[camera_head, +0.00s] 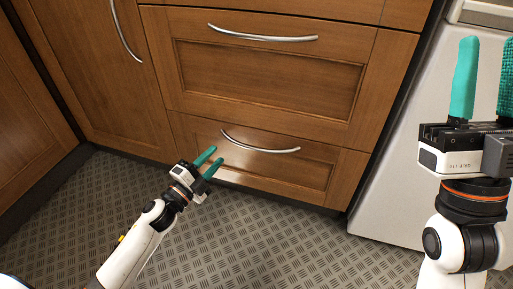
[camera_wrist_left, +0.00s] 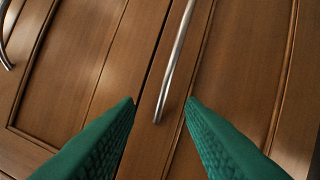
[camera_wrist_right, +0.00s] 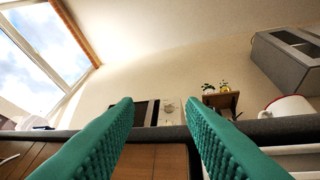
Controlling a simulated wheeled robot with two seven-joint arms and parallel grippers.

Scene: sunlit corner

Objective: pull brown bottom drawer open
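The brown bottom drawer (camera_head: 270,165) is closed, low in the wooden cabinet in the head view. Its curved silver handle (camera_head: 260,148) runs across the upper part of the drawer front. My left gripper (camera_head: 210,162) is open and empty, just in front of the handle's left end. In the left wrist view the handle (camera_wrist_left: 176,60) runs slanted, with its end between the green fingertips; I see no contact. My right gripper (camera_head: 488,85) is open, raised at the right side, far from the drawer, with nothing between its fingers.
A larger drawer (camera_head: 265,80) with its own silver handle sits above. A cabinet door (camera_head: 95,70) stands to the left, and a white appliance (camera_head: 395,180) to the right. The patterned floor (camera_head: 270,240) in front of the drawer is clear.

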